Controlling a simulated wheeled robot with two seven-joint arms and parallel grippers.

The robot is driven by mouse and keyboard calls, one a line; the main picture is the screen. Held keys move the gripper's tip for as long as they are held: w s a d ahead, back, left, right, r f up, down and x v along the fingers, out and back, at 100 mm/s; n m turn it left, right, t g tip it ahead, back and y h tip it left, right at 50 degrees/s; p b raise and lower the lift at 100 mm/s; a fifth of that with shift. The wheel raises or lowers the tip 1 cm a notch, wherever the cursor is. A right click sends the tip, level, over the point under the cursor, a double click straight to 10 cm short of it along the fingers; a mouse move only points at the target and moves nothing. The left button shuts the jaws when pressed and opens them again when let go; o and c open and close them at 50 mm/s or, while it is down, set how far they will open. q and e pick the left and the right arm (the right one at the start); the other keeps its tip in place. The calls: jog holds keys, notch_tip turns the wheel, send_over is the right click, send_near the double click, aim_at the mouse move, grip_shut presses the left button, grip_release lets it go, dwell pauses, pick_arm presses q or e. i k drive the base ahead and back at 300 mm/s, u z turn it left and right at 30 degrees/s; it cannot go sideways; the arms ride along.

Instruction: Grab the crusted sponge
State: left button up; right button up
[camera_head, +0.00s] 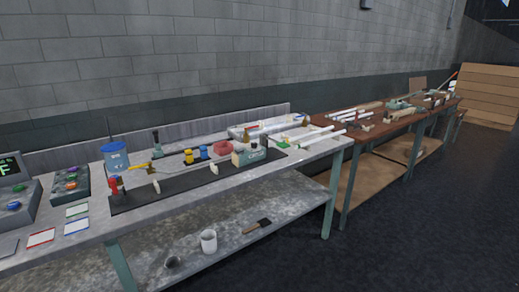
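I cannot make out a crusted sponge with certainty; the objects on the bench are too small to tell. A small yellow piece (141,167) lies on the grey workbench (200,193) near the blue container, and a small green piece (283,146) lies near the bench's right end. I cannot tell whether either is a sponge. Neither of my grippers is in view.
A black mat (135,201) on the bench carries a red tool (117,187) and a beige box (248,155). A blue container (115,156) stands behind. The lower shelf holds a white cup (208,241) and a brush (257,226). Open floor (430,220) lies at right.

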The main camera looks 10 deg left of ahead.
aim_at(238, 150)
jog(key=z, duration=0.55)
jog(key=k, duration=0.65)
jog(key=z, duration=0.85)
jog(key=i, duration=2.95)
jog(key=u, duration=0.8)
jog(key=i, duration=1)
jog(key=u, duration=0.95)
